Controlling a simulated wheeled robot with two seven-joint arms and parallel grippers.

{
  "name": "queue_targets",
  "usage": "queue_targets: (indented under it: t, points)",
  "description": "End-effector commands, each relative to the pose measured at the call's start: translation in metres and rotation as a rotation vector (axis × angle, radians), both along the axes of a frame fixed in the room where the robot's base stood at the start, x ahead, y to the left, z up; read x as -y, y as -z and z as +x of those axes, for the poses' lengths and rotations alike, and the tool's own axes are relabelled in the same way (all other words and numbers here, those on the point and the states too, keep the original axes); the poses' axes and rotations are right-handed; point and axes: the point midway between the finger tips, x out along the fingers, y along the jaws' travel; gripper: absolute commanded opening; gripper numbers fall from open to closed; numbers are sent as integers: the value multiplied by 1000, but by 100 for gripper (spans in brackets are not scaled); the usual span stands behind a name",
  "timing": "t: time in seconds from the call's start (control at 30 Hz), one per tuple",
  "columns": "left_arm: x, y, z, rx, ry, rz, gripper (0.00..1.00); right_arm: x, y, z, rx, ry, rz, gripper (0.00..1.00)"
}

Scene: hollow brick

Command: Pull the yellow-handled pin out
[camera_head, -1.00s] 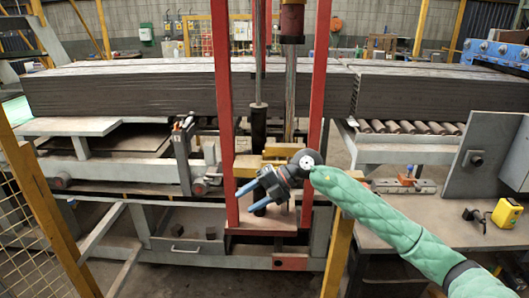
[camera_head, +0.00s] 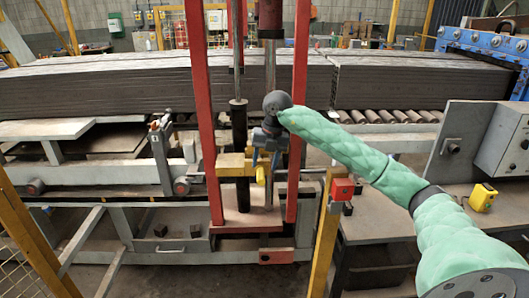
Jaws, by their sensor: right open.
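A yellow bracket (camera_head: 236,166) sits around the dark upright cylinder (camera_head: 240,128) between two red posts. A small yellow piece (camera_head: 261,176) hangs at the bracket's right end, just below my fingers. It may be the pin's handle, but the pin's shaft cannot be made out. I cannot tell whether the fingers touch the yellow piece. My left gripper is out of view.
Red posts (camera_head: 203,115) and (camera_head: 299,115) stand close on both sides of my right gripper. A red box (camera_head: 342,189) tops a yellow post near my forearm. A yellow tape measure (camera_head: 482,197) lies on the right table. Long grey stacks (camera_head: 100,88) lie behind.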

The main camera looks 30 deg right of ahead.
Motion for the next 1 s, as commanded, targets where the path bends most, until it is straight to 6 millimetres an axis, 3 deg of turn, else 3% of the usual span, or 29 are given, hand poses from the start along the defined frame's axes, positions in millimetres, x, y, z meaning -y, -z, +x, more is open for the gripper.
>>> queue_targets:
  t: [0.33,0.73,0.77,1.0]
  points:
    - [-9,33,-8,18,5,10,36,-7,38,4,-2,-2,2,49]
    - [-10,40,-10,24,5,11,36,-9,46,5,0,-2,3,49]
    - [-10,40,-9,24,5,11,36,-9,46,5,0,-2,3,47]
    - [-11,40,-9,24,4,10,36,-9,46,5,1,-2,2,0]
